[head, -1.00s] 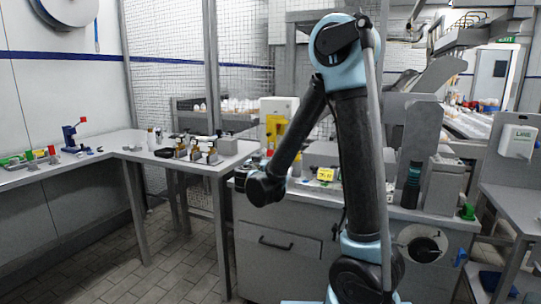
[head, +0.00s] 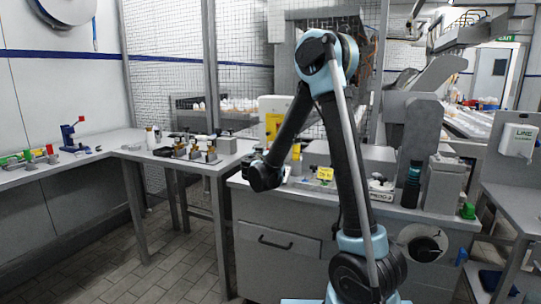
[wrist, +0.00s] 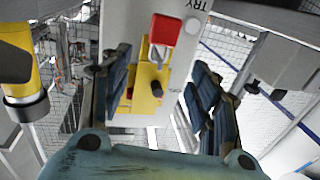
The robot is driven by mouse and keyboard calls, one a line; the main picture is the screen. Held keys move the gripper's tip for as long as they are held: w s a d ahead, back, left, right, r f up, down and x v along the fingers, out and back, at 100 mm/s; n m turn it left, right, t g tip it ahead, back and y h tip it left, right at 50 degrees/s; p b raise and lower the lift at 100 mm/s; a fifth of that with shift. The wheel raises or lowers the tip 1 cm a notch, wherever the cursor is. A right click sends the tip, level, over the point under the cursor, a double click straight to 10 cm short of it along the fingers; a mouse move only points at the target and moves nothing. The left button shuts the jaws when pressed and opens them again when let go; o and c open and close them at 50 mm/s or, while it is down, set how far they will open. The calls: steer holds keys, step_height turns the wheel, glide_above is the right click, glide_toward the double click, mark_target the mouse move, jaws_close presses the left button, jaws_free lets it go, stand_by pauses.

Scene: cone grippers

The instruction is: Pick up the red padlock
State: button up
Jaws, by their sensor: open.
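The red padlock (wrist: 165,30) shows in the wrist view at upper middle. Its grey shackle hangs toward a yellow block (wrist: 150,92) on a light grey panel marked "TRY". My gripper (wrist: 160,60) is open, with one dark blue finger left and one right of the yellow block in the picture. The padlock lies just past the fingertips in the picture, and nothing is held. In the head view, the dark end of my arm (head: 264,176) is over the front of the grey counter (head: 275,210). I cannot make out the fingers or the padlock there.
In the head view, a yellow box (head: 278,116) stands behind the arm end. A yellow tag (head: 325,174) and a dark green cylinder (head: 412,185) are on the counter. Several small objects stand on the left table (head: 130,150). The tiled floor (head: 170,250) between is clear.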

steer(key=w, duration=0.3)
steer(key=w+d, duration=0.1)
steer(key=w, duration=0.1)
steer(key=shift+w+f, duration=0.15)
steer(key=shift+w, duration=0.1)
steer(key=shift+c, duration=0.2)
steer(key=c, duration=1.1)
